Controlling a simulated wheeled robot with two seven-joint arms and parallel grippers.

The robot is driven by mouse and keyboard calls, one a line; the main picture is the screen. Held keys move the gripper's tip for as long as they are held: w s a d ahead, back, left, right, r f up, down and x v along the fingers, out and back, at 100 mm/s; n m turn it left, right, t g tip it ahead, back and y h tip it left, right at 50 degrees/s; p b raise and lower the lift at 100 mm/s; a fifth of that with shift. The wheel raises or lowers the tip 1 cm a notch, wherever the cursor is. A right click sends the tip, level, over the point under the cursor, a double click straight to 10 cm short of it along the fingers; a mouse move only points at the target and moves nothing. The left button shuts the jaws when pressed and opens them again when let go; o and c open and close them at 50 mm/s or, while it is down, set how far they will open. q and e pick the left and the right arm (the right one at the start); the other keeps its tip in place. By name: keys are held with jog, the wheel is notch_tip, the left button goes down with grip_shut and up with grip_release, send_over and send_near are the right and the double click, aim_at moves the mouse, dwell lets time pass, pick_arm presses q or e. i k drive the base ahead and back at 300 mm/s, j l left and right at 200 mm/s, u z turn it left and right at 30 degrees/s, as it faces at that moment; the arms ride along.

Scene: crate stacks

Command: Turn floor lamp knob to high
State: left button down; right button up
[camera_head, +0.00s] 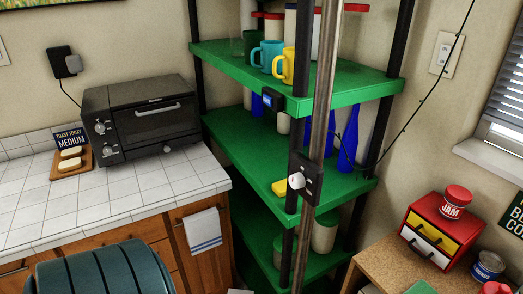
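The floor lamp's metal pole (322,100) stands upright in front of the green shelves; the top of the lamp is out of view. A black control box (312,184) is fixed on the pole at about the height of the middle shelf. A round whitish knob (297,181) sits on the front of this box. The knob's markings are too small to read, so I cannot tell its setting. Neither of my grippers is in view.
Green shelves (237,66) behind the pole hold mugs, jars and blue bottles. A tiled counter (120,215) with a toaster oven (142,117) is at left. A dark ribbed rounded object (110,270) is at the lower left. A wooden cabinet (385,250) with a red drawer box (440,232) is at right.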

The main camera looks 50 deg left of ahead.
aim_at(296, 181)
jog(key=u, duration=1.2)
